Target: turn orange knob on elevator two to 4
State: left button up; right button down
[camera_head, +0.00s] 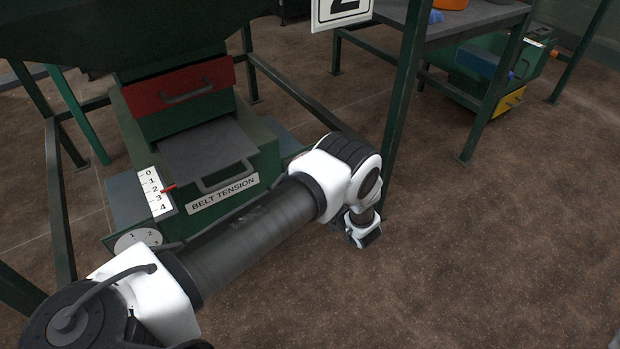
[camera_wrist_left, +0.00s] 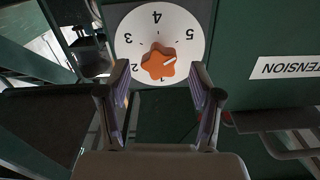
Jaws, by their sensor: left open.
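The orange star-shaped knob (camera_wrist_left: 158,62) sits at the middle of a white round dial (camera_wrist_left: 195,48) numbered 1 to 5, seen upside down in the left wrist view. A pale line on the knob slants up to the right, on the side of the 5. Contact with the knob cannot be told. In the head view part of the dial (camera_head: 138,240) shows; my arm hides the knob and the left gripper. My right gripper is not in view.
A green machine (camera_head: 264,160) bears a "BELT TENSION" label (camera_head: 225,192), a 0–4 scale (camera_head: 154,187) with a red pointer (camera_head: 170,188), and a red drawer (camera_head: 180,88). A "2" sign (camera_head: 340,10) hangs above. Bare floor (camera_head: 480,240) lies to the right.

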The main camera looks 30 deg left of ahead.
pick_arm(q)
jog(key=shift+x, duration=1.05)
jog(key=c, duration=1.2)
jog(key=shift+o, duration=0.3)
jog(key=shift+r+n, duration=0.1)
jog(key=shift+n, duration=0.3)
jog(key=n+p, duration=0.2)
jog(key=n, duration=0.9)
jog(key=shift+p, duration=0.3)
